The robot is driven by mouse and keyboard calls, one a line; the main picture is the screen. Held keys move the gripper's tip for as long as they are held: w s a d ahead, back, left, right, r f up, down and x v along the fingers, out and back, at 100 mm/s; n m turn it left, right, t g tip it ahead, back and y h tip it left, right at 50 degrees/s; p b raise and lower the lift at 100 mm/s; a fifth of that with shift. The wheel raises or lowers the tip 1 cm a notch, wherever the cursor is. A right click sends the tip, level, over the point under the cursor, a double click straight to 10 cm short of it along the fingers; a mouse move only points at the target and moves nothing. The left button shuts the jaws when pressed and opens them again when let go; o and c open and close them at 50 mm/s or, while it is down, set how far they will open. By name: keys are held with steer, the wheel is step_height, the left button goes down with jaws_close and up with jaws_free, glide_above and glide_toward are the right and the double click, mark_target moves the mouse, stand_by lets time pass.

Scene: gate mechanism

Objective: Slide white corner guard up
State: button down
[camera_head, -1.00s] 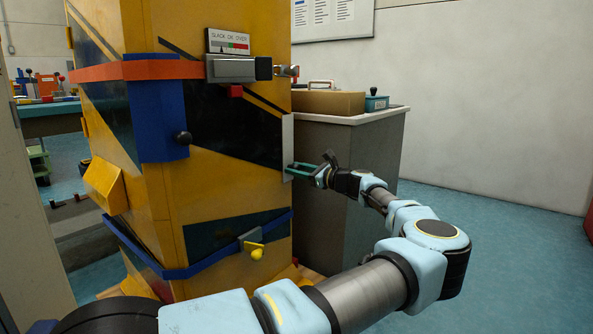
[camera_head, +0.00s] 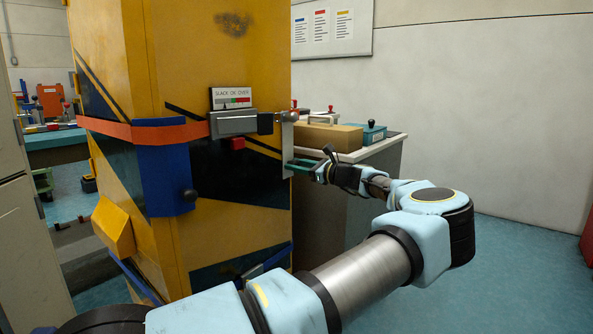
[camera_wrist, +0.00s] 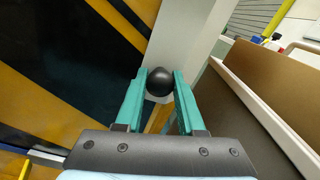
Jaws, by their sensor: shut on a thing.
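The white corner guard (camera_head: 287,142) is a narrow pale strip on the right edge of the yellow-and-black column. Its upper part is level with the grey latch with the slack gauge. In the wrist view the guard (camera_wrist: 181,38) shows as a pale plate with a round black knob (camera_wrist: 160,81). My gripper (camera_head: 291,166) reaches it from the right. In the wrist view its two green fingers (camera_wrist: 160,88) are shut on the knob, one on each side. The knob's stem is hidden.
An orange-red strap (camera_head: 150,132) runs around the column to the grey latch (camera_head: 236,122), close beside the guard's top. A grey cabinet (camera_head: 375,165) with a brown box (camera_head: 325,137) stands right behind my gripper. Open floor lies to the right.

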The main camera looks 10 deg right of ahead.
steer(key=shift+r+p, duration=0.35)
steer(key=shift+r, duration=0.7)
steer(key=c, duration=0.8)
jaws_free()
steer(key=shift+c, duration=0.2)
steer(key=o, duration=0.3)
steer(key=shift+o, duration=0.2)
steer(key=v, duration=1)
steer(key=shift+s+d, duration=0.25)
steer(key=shift+s, duration=0.1)
